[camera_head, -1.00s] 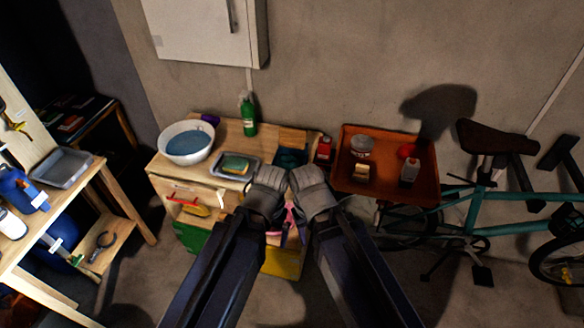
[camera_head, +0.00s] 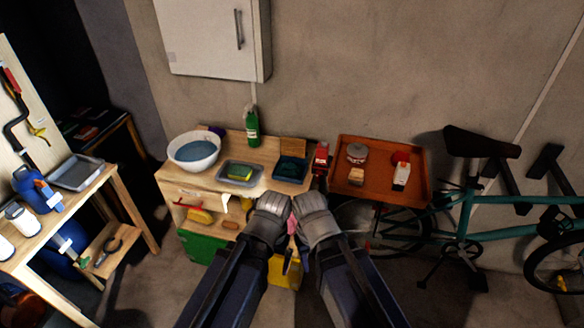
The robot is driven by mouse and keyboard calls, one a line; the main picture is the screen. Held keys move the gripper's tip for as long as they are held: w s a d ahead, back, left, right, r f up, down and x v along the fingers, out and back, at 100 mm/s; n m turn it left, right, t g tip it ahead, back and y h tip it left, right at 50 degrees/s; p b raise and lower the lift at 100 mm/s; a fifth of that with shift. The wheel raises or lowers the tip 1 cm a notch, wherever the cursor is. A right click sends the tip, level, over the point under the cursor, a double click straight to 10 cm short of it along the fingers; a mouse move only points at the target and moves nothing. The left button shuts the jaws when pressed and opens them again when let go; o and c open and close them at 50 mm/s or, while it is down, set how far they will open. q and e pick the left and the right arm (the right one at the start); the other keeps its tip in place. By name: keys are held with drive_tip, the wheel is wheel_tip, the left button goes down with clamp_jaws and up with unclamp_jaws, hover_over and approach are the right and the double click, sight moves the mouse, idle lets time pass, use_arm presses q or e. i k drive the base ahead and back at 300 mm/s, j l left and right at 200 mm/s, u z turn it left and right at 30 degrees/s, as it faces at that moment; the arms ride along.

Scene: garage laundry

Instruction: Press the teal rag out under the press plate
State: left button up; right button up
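A dark teal patch (camera_head: 291,169), which may be the teal rag, lies in a dark shallow tray at the right end of the wooden bench (camera_head: 212,183). I cannot tell folds or wetness. A small wooden board (camera_head: 293,146) stands just behind it; I cannot tell whether it is the press plate. My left gripper (camera_head: 272,203) and my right gripper (camera_head: 313,202) are side by side in front of the bench's front edge, apart from the teal patch. Their fingertips point away from me, so their opening is hidden. I see nothing held in them.
A white bowl of water (camera_head: 194,151), a grey tray with a yellow-green sponge (camera_head: 240,173) and a green bottle (camera_head: 252,128) are on the bench. An orange tray (camera_head: 378,190) with small containers is at right, beside a teal bicycle (camera_head: 470,215). A workbench stands at left.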

sight(291, 147)
drive_tip(key=i+j+u, duration=0.1)
drive_tip(key=i, duration=0.75)
